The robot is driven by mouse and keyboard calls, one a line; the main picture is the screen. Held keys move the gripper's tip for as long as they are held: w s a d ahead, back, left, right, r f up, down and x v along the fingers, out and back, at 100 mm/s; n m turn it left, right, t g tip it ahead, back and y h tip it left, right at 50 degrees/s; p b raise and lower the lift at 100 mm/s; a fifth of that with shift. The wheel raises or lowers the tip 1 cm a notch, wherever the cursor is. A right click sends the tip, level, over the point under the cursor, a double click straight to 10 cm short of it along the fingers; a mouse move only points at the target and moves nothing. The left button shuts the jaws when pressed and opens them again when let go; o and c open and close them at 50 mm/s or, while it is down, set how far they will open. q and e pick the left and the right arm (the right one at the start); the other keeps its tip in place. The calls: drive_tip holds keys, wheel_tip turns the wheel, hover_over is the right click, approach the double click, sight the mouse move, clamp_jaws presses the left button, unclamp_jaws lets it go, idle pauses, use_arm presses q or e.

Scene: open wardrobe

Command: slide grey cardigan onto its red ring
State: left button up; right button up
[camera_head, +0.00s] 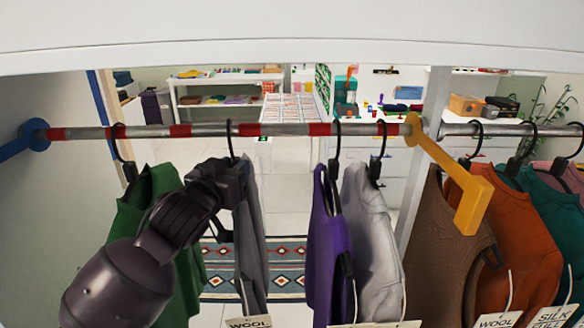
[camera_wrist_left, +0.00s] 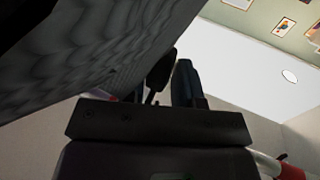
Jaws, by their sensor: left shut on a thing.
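The grey cardigan (camera_head: 252,225) hangs edge-on from a black hanger on the rail in the head view. Its hook (camera_head: 230,130) is over the bare metal, just left of a red ring (camera_head: 250,131). My left gripper (camera_head: 232,180) is shut on the hanger near its neck, at the cardigan's shoulder. In the left wrist view, grey knit fabric (camera_wrist_left: 85,55) fills the upper left, and the dark fingers (camera_wrist_left: 170,80) are close together around the hanger part. The exact contact is partly hidden. My right gripper is not in view.
The rail (camera_head: 210,130) carries several red rings. A green garment (camera_head: 135,215) hangs left; a purple one (camera_head: 325,230) and a pale grey one (camera_head: 370,220) hang right, with a gap between. A yellow bracket (camera_head: 450,165) divides off brown, orange and teal garments.

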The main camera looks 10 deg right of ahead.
use_arm(q)
drive_tip(key=w+a, duration=0.1)
drive_tip(key=a, duration=0.7)
drive_tip(key=shift+w+a, duration=0.15)
drive_tip(key=shift+w, duration=0.2)
drive_tip(key=o, duration=0.9)
drive_tip(key=shift+a+f, duration=0.1)
drive_tip(key=shift+f, duration=0.05)
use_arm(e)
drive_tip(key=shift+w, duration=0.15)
